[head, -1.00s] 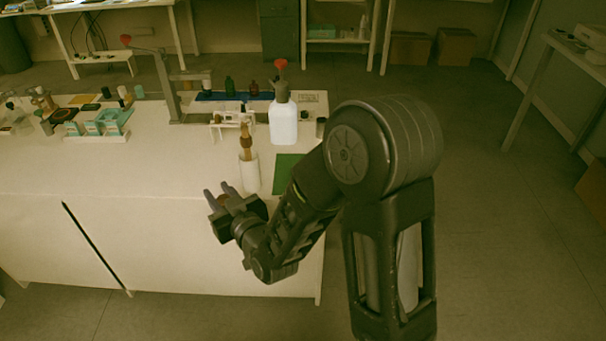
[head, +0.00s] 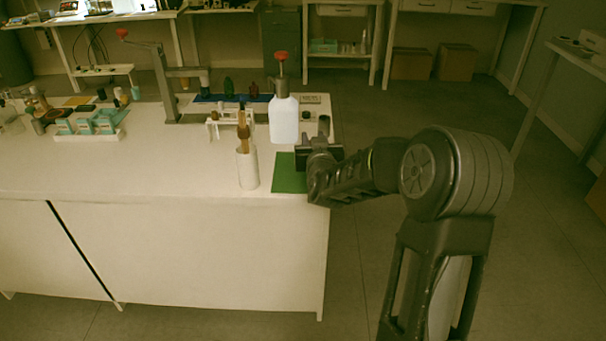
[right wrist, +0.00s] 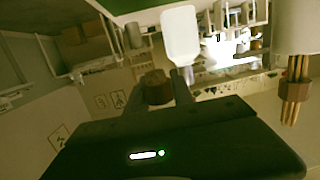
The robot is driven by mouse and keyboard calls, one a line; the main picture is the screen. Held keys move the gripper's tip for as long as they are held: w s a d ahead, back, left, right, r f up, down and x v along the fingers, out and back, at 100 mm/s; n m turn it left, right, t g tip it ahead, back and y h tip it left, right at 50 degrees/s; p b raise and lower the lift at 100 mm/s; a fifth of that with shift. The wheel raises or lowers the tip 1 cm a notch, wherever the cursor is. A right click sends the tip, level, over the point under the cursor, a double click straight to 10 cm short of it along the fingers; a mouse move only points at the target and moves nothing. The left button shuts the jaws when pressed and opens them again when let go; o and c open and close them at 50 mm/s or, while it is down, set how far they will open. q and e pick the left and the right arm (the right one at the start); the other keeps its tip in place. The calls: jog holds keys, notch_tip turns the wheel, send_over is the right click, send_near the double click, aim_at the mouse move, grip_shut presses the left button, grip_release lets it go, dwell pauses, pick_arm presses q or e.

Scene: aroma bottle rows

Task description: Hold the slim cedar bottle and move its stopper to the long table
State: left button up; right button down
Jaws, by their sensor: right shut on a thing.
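My right gripper (head: 318,146) is over the green mat's right side, at the right end of the long white table (head: 120,180). In the right wrist view its fingers (right wrist: 157,88) are shut on a brown, cork-like stopper (right wrist: 156,86). In the head view my gripper hides the stopper. I cannot tell if the stopper touches anything below. I cannot make out which bottle is the slim cedar one. A green bottle (head: 228,87) and a reddish-brown bottle (head: 253,90) stand at the table's back. My left gripper is not in view.
A white bottle with a red top (head: 284,122) stands just behind the green mat (head: 288,180). A white cup (head: 247,170) with brown sticks is left of the mat. A dark cylinder (head: 324,125) is behind my gripper. The table's front left is clear.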

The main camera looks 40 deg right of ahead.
jog(key=shift+f+b, duration=0.4)
jog(key=shift+f, duration=2.75)
jog(key=shift+f, duration=1.9)
jog(key=shift+f+b, duration=0.2)
jog(key=shift+b, duration=0.25)
jog(key=c, duration=1.1)
grip_release()
jog(key=shift+r, duration=0.1)
